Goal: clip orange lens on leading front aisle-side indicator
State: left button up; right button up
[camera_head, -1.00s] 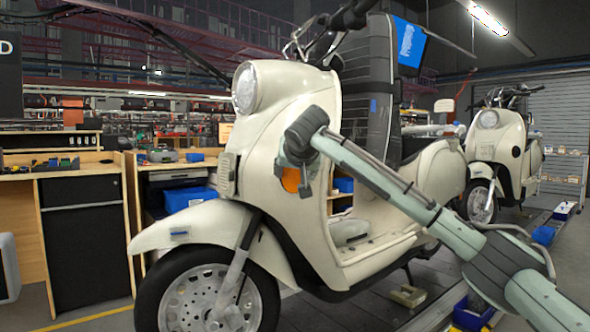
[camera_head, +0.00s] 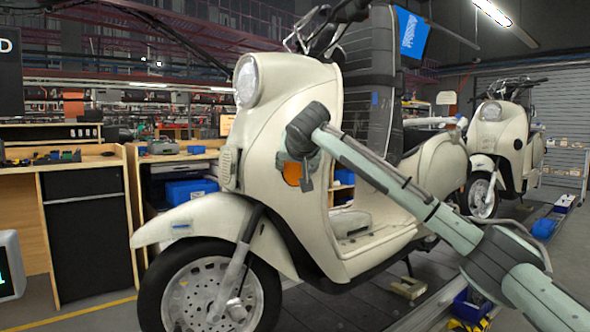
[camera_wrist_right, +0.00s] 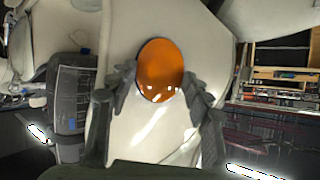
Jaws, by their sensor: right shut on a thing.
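The cream scooter (camera_head: 290,110) in front stands on the slat conveyor, its front wheel toward the left. My right gripper (camera_head: 301,174) is at the side of its front body, below and right of the round headlight (camera_head: 246,84). It is shut on the orange lens (camera_head: 292,173). In the right wrist view, the lens (camera_wrist_right: 160,70) is a glossy oval between the two dark fingers (camera_wrist_right: 160,88), with cream bodywork behind it. Whether the lens touches the body cannot be told, and the indicator seat is hidden. My left gripper is not in view.
A second cream scooter (camera_head: 497,135) stands behind at the right. A wooden workbench (camera_head: 82,165) with small parts stands at the left. Blue bins (camera_head: 190,190) sit behind the front wheel. A tall dark seat-like panel (camera_head: 372,90) rises behind the front scooter's handlebar.

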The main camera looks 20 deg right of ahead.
jog(key=shift+w, duration=0.1)
jog(key=o, duration=1.2)
jog(key=v, duration=1.2)
